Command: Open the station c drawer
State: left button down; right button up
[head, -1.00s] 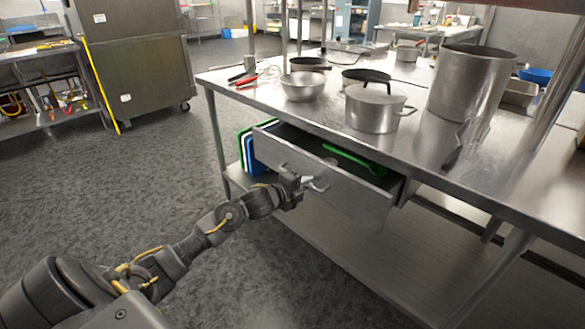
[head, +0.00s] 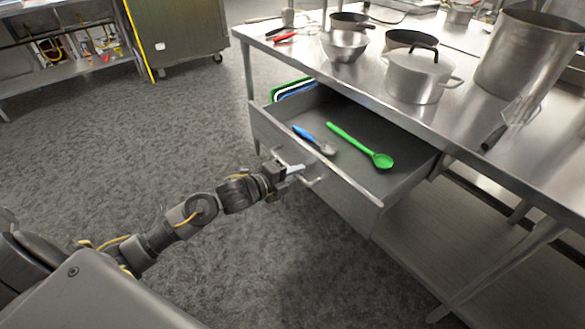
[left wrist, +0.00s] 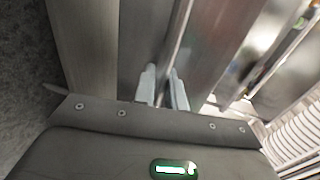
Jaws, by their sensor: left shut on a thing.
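The station c drawer (head: 320,180) is a steel drawer under the steel table, pulled well out. Its inside shows, with a green spoon (head: 360,146) and a blue-handled utensil (head: 314,140) lying on its floor. My left gripper (head: 294,172) is at the bar handle (head: 312,183) on the drawer's front, shut on it. In the left wrist view the two pale fingertips (left wrist: 164,88) stand on either side of the handle bar (left wrist: 180,38). My right gripper is not in view.
The table top (head: 455,125) above holds a lidded pot (head: 417,78), a tall stockpot (head: 530,55), a bowl (head: 344,46) and pans. Boards (head: 292,90) stand on the lower shelf behind the drawer. The floor (head: 150,150) to the left is clear.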

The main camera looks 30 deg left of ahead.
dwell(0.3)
pick_arm(q)
jog(key=c, duration=1.8)
grip_release()
jog(key=v, duration=1.1)
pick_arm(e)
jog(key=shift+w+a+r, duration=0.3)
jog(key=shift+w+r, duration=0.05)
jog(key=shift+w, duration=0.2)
